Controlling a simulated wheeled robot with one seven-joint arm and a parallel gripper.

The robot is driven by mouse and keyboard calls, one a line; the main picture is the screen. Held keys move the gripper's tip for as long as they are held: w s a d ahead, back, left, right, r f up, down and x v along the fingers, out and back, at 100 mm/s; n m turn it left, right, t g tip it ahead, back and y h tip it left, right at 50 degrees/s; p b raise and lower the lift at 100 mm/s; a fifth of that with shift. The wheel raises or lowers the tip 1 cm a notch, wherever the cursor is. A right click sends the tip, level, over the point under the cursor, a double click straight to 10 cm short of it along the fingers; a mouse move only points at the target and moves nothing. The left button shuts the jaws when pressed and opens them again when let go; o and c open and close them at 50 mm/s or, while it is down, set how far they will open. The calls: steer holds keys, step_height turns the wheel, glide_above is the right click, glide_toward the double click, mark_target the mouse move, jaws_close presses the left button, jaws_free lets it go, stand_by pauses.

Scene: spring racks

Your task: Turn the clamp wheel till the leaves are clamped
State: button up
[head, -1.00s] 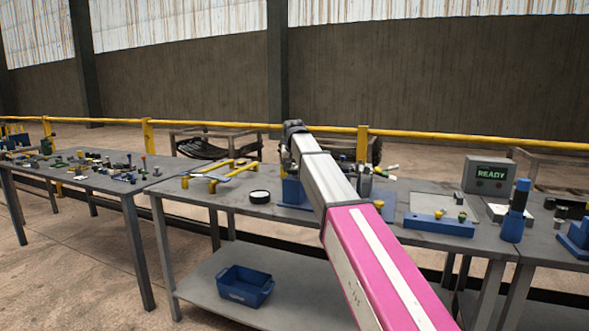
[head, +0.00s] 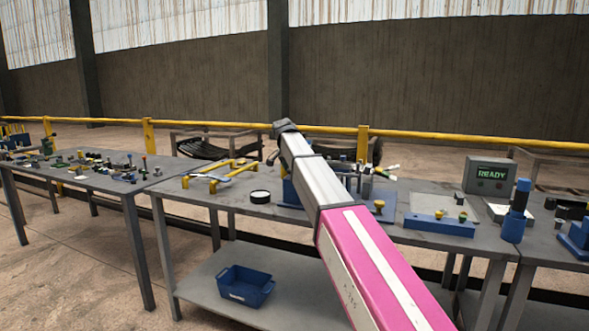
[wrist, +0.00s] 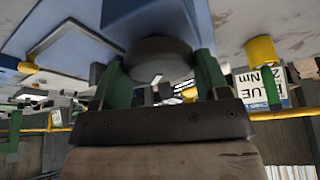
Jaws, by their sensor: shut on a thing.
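In the wrist view a dark round clamp wheel (wrist: 160,50) sits between the two green fingers of my gripper (wrist: 158,75). My gripper is shut on the wheel, one finger on each side of its rim. A blue clamp body (wrist: 155,18) is just beyond the wheel. In the head view part of a blue stand (head: 290,193) shows beside my silver and pink arm. My arm hides the gripper and the wheel there. I cannot make out the leaves or whether they are clamped.
A yellow-handled frame (head: 228,173) and a black-and-white round piece (head: 260,196) lie left of the stand. A blue bin (head: 245,286) sits on the lower shelf.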

stand_by(0.3)
steer(key=o, duration=0.9)
steer(key=v, duration=1)
steer(key=shift+a+r, duration=0.15)
steer(key=shift+r, duration=0.25)
steer(key=shift+s, duration=0.1)
